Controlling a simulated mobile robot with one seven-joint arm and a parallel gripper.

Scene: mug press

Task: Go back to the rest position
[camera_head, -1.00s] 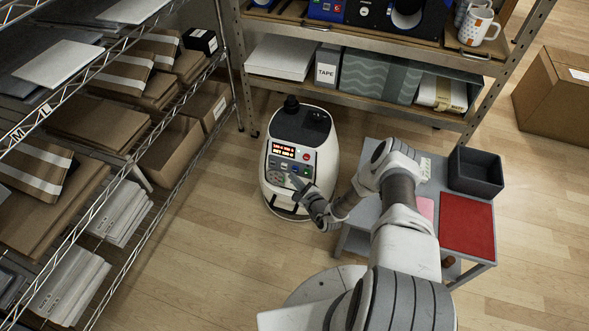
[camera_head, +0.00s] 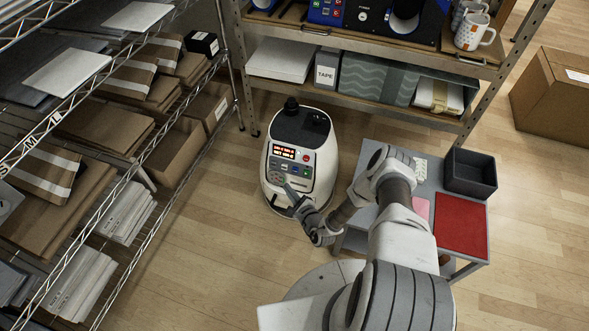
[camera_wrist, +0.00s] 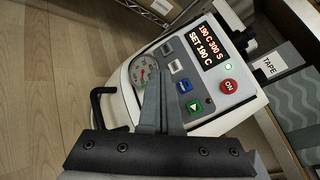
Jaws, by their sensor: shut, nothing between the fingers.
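The mug press (camera_head: 302,153) is a white rounded machine with a black top, standing on the wooden floor. In the wrist view its control panel (camera_wrist: 187,70) shows a round dial, blue, green and red buttons and two grey ones. Its lit display (camera_wrist: 208,41) reads 190 C 300 S and SET 190 C. A small green light glows beside the display. My gripper (camera_head: 287,187) is shut and empty in front of the panel. Its closed fingers (camera_wrist: 155,75) partly cover the area beside the dial in the wrist view; whether they touch the panel I cannot tell.
A grey cart to the right holds a red mat (camera_head: 461,224), a pink pad (camera_head: 421,208) and a dark bin (camera_head: 470,173). Patterned mugs (camera_head: 474,32) stand on the back shelf. A wire rack (camera_head: 112,173) with boxes lines the left; floor between rack and press is clear.

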